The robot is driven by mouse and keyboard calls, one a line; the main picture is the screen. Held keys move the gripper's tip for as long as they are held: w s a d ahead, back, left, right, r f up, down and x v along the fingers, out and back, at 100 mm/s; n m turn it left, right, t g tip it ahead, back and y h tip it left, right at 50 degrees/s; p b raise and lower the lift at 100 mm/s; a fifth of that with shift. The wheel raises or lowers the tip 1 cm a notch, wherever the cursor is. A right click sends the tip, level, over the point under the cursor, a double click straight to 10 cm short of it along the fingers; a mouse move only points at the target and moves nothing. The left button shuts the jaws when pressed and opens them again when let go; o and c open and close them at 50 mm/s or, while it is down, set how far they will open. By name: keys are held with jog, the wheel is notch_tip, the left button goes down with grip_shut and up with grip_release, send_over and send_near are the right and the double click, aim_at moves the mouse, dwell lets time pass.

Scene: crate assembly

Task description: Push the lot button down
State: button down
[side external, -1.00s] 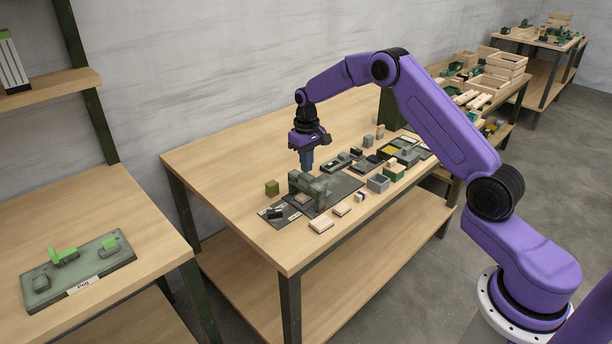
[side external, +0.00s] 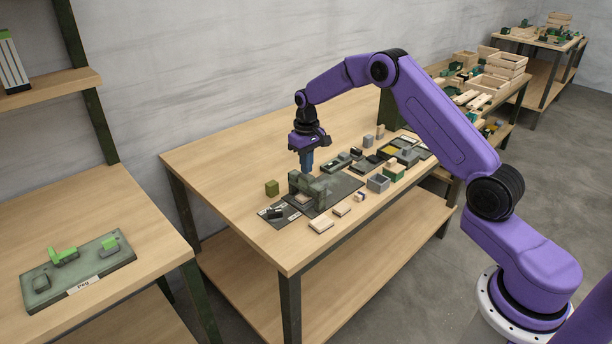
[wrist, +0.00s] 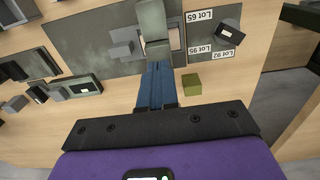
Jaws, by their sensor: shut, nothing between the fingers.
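My gripper (side external: 307,170) points straight down with its blue fingers shut and empty. It is at the back of a grey-green arched stamp fixture (side external: 320,187), with the fingertips close to its top; I cannot tell whether they touch. In the wrist view the shut fingers (wrist: 158,68) reach toward the fixture's upright part (wrist: 152,20). A pale wooden piece shows partly under the arch. I cannot make out a separate lot button. A lot plate (wrist: 203,55) with labels Lot 65, Lot 95 and Lot 92 lies beside the fixture, with a dark block (wrist: 230,32) on it.
An olive cube (side external: 272,188) stands left of the fixture. Loose wooden pieces (side external: 321,225) lie along the front edge. Grey bins (side external: 378,183) and several small parts stand to the right. The table's left back area is clear.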

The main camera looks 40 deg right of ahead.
jog(key=shift+f, duration=1.4)
notch_tip(320, 180, up, 9)
dwell(1.3)
jog(key=shift+r, duration=0.1)
jog(key=s+a+r+n, duration=0.3)
jog(key=s+a+r, duration=0.1)
jog(key=s+a, duration=0.5)
jog(key=s+a+r+n, duration=0.3)
jog(key=s+a, duration=0.4)
jog(key=s, duration=0.3)
jog(key=s+d+n, duration=0.2)
jog(key=s+n, duration=0.1)
jog(key=s, duration=1)
jog(key=s+d+n, duration=0.1)
jog(key=s+n, duration=0.2)
jog(key=s, duration=0.9)
jog(key=shift+s+d+f+n, duration=0.3)
jog(key=shift+s+d+f, duration=0.05)
